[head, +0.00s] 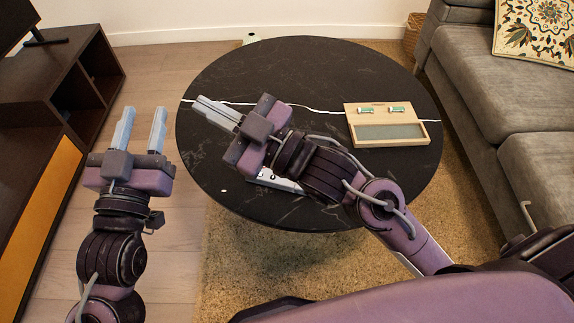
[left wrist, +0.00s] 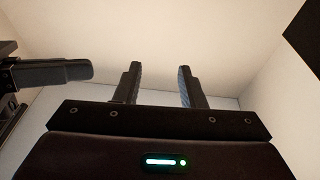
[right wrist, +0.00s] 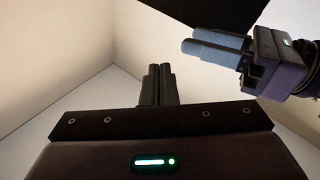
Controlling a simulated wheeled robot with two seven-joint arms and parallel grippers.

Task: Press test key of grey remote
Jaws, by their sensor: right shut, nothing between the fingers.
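A light grey object, probably the grey remote (head: 275,181), lies on the round black table (head: 330,65). My right forearm and gripper hide most of it, and its test key is not visible. My right gripper (head: 203,105) is above the table's left part, shut and empty, pointing up-left. Its closed fingers show in the right wrist view (right wrist: 160,70). My left gripper (head: 143,112) is open and empty, left of the table and away from the remote. Its parted fingers show in the left wrist view (left wrist: 159,72).
A wooden tray (head: 425,133) with two small green-and-white cylinders, likely batteries, is at the table's right. A tiny white piece (head: 223,191) lies near the table's left front edge. A grey sofa (head: 480,95) is right; a dark cabinet (head: 60,80) is left.

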